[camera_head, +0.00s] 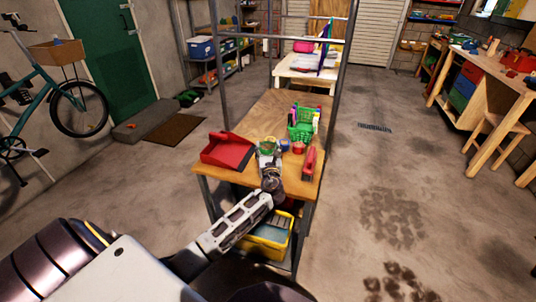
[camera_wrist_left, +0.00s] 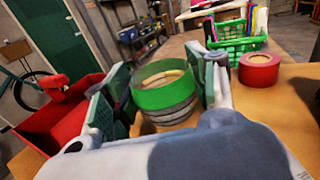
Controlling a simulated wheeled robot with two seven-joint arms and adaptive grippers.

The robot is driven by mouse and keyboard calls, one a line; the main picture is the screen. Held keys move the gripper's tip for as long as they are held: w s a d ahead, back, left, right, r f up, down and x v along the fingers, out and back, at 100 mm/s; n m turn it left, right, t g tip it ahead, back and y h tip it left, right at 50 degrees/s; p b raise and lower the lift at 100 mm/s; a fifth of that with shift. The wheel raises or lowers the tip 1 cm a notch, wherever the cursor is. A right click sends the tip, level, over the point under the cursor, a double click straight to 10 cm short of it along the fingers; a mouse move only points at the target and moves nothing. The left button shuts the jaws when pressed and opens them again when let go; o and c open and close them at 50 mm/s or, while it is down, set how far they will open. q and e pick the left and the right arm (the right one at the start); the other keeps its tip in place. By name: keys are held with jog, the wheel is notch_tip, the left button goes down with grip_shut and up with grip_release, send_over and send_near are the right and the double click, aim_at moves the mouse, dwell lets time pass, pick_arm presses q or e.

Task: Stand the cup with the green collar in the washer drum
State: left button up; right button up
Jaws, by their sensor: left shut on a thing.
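The cup with the green collar (camera_wrist_left: 165,97) stands upright between the two fingers of my left gripper in the left wrist view. It has a wide green band at the top and a grey ribbed body below. My left gripper (camera_head: 267,148) is shut on the cup, above the wooden table, in the head view. The cup (camera_head: 266,143) is small there and partly hidden by the fingers. Whether its base touches the table I cannot tell. The washer drum is not seen in either view. My right gripper is not in view.
On the wooden table (camera_head: 258,114) are a red dustpan (camera_head: 228,152), a green basket (camera_head: 303,123) of bottles, a red tape roll (camera_wrist_left: 259,72) and a red-handled brush (camera_head: 309,161). A yellow bin (camera_head: 268,236) sits below. Metal posts rise at the table's sides.

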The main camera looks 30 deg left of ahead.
pick_arm(q)
notch_tip(320, 180, down, 2)
jog(key=shift+f, duration=0.1)
jog(key=o, duration=0.8)
jog(key=shift+o, duration=0.2)
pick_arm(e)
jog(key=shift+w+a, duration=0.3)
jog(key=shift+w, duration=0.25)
pick_arm(q)
jog(key=shift+d, duration=0.1)
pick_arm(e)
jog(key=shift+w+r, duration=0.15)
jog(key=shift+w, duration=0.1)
